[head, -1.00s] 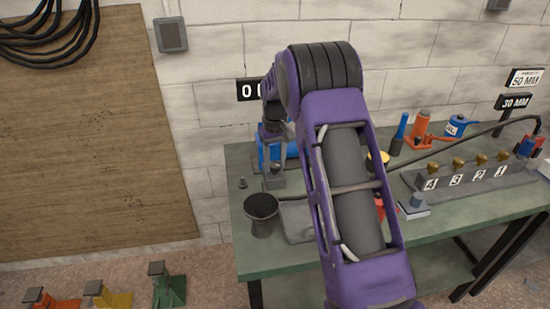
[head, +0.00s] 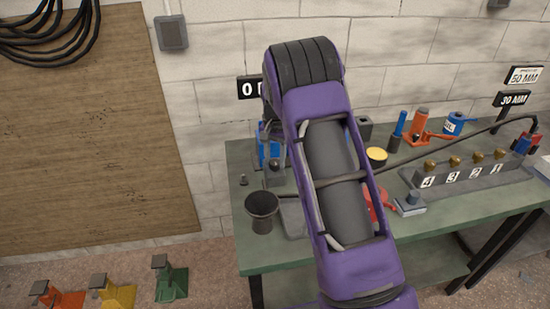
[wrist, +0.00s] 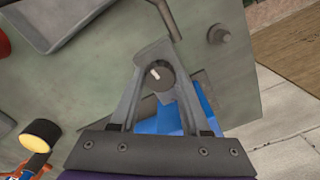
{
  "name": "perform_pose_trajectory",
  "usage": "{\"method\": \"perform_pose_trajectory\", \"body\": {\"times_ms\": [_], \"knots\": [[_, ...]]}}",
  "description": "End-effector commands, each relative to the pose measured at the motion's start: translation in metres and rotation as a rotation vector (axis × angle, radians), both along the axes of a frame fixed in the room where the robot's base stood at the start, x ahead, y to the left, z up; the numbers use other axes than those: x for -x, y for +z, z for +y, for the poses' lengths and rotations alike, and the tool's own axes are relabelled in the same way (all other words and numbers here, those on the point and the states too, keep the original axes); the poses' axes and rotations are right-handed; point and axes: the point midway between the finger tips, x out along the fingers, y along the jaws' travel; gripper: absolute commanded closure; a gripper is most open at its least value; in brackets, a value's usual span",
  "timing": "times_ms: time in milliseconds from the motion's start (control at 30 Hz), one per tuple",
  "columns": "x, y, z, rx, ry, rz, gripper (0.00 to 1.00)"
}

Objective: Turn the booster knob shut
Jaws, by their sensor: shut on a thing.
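The booster is a blue unit (head: 268,150) at the back left of the green bench in the head view, partly covered by my arm. Its blue body (wrist: 203,110) also shows below my fingers in the wrist view. The booster knob (wrist: 160,76) is dark and round with a short white mark that tilts up and left. My gripper (wrist: 155,56) is shut on the knob, with its two grey fingers converging around it. In the head view my purple arm hides most of the gripper.
A dark cup (head: 262,209) stands at the bench's left front. A grey tray (head: 293,218) lies beside it, partly behind my arm. A yellow-topped pot (head: 376,156), red part (head: 377,204) and numbered valve block (head: 470,174) are to the right.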

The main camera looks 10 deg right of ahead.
Motion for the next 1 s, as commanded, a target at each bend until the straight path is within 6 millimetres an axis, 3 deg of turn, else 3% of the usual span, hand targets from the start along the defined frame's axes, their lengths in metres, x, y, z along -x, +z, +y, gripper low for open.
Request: {"method": "perform_pose_trajectory", "body": {"times_ms": [667,700,867,1000], "knots": [[-0.0009,0.0009,-0.0001,0.0,-0.07,-0.004,1.0],[-0.0009,0.0009,-0.0001,0.0,-0.07,-0.003,0.52],[-0.0007,0.0007,0.0,0.0,-0.069,-0.003,0.24],[-0.0004,0.0004,-0.0001,0.0,-0.068,-0.001,0.24]]}}
